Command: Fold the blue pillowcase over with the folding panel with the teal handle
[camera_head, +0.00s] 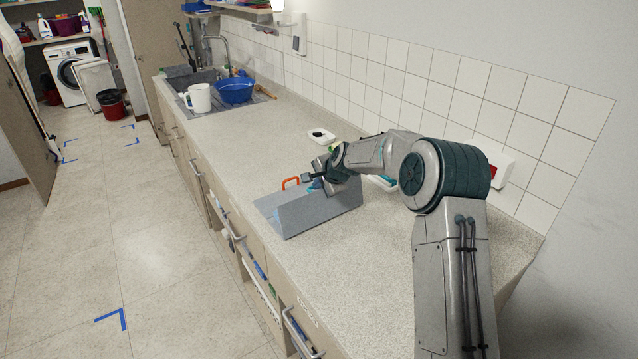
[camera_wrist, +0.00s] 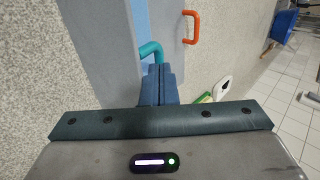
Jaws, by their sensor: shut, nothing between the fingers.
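The grey folding board (camera_head: 325,210) lies on the counter, with its near panel raised and tilted up. In the wrist view this panel (camera_wrist: 98,38) is at the left, and the teal handle (camera_wrist: 151,48) sticks out from its edge. Light blue cloth, the pillowcase (camera_wrist: 141,22), shows as a strip beside the panel; the rest is hidden. An orange handle (camera_wrist: 191,27) stands on the board's far side. My gripper (camera_wrist: 158,70) is shut and empty, its fingertips right at the teal handle; I cannot tell whether they touch. In the head view my gripper (camera_head: 314,182) is above the board, behind the raised panel.
A blue basin (camera_head: 235,91) and a white jug (camera_head: 199,98) stand by the sink at the far end. The tiled wall bounds the counter on the right. The counter between board and sink is clear.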

